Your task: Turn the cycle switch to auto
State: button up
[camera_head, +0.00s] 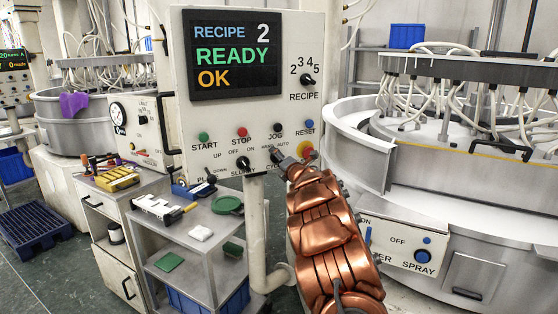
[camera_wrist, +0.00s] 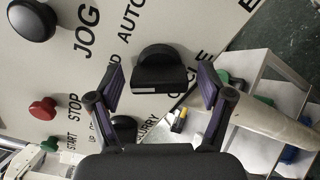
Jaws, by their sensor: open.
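The cycle switch is a black knob (camera_wrist: 157,70) on the pale control panel (camera_head: 225,118), under the HAND and AUTO labels. In the wrist view it lies between my gripper's two purple-padded fingers (camera_wrist: 163,76), with a gap on each side. My gripper is open and holds nothing. I cannot tell which label the knob points to. In the head view my gripper (camera_head: 281,160) is at the panel's lower right, and it and my copper-coloured arm largely hide the switch. The panel screen reads RECIPE 2, READY, OK.
Close around are the black JOG button (camera_wrist: 32,18), the red STOP button (camera_wrist: 43,108), the slurry switch (camera_head: 243,163) and the red-and-yellow knob (camera_head: 306,150). A grey trolley (camera_head: 213,222) with loose items stands below left. A lapping machine (camera_head: 440,190) stands right.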

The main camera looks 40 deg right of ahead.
jog(key=shift+c, duration=0.2)
jog(key=c, duration=1.1)
